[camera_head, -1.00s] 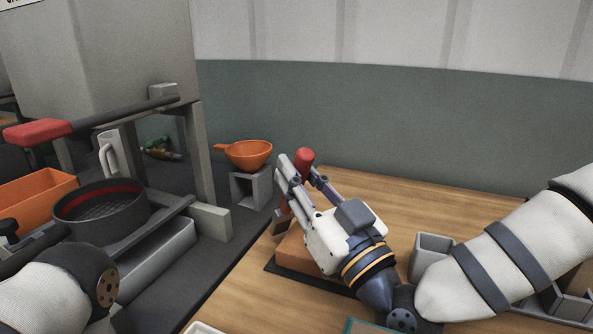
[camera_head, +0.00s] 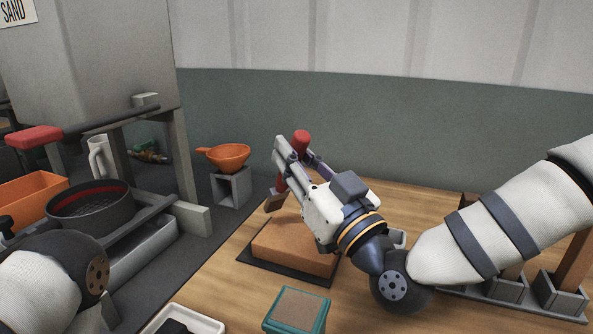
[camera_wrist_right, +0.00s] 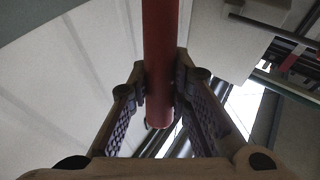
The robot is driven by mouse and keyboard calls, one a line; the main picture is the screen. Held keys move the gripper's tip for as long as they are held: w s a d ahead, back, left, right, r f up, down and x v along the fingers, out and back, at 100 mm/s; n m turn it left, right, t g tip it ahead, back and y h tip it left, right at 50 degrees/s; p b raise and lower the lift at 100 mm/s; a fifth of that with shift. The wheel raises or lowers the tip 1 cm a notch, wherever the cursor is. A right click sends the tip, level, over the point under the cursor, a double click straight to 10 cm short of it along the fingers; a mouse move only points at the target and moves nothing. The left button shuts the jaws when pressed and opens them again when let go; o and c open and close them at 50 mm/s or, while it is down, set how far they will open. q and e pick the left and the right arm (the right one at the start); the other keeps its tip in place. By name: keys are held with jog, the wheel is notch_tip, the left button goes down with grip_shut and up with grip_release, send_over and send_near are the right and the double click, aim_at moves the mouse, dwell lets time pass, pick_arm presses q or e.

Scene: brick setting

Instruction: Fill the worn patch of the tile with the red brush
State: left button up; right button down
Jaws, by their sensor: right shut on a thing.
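My right gripper (camera_head: 292,164) is shut on the red handle of the brush (camera_head: 301,142). The brush is roughly upright, its dark head (camera_head: 275,200) low at the far left of a brown brick. I cannot tell whether the head touches anything. In the right wrist view the red handle (camera_wrist_right: 160,45) stands between the fingers (camera_wrist_right: 159,85). A teal block with a brown patch on top (camera_head: 297,308), seemingly the worn tile, stands at the front edge of the view, apart from the brush. My left arm shows at lower left; its gripper is out of view.
The brown brick (camera_head: 290,246) lies on a dark board below my right gripper. A white tray with dark contents (camera_head: 190,317) is left of the teal block. Grey holders (camera_head: 560,295) stand at right. An orange funnel (camera_head: 229,157) and a sieve (camera_head: 90,205) are at left.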

aim_at(306, 143)
notch_tip(306, 143, up, 3)
jog(key=shift+s+d+r+p, duration=0.1)
jog(key=shift+s+p, duration=0.05)
jog(key=shift+p, duration=0.3)
jog(key=shift+r, duration=0.8)
pick_arm(q)
jog(key=shift+w+r+t, duration=0.5)
jog(key=shift+w+r, duration=0.45)
jog(key=shift+r, duration=0.1)
pick_arm(e)
jog(key=shift+f, duration=0.1)
